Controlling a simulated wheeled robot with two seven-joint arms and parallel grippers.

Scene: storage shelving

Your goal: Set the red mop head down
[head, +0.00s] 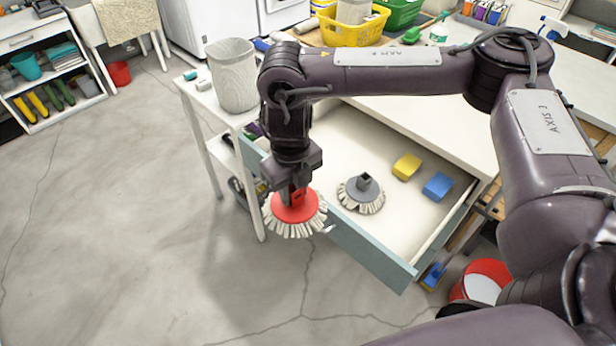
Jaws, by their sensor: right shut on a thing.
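The red mop head (296,207) has a red round top and a fringe of off-white strands. My right gripper (297,190) points down and is shut on the red mop head's top. The mop head hangs in front of the open drawer's left front corner and hides part of its edge. The open drawer (372,252) has a white inside and a blue-grey front. A grey mop head (361,193) lies in it, to the right of the red one. My left gripper is not in view.
A yellow sponge (407,167) and a blue sponge (438,186) lie in the drawer's right part. A ribbed pale bin (232,75) stands left of my right arm. A red and white bucket (482,281) is on the floor at right. Floor at left is clear.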

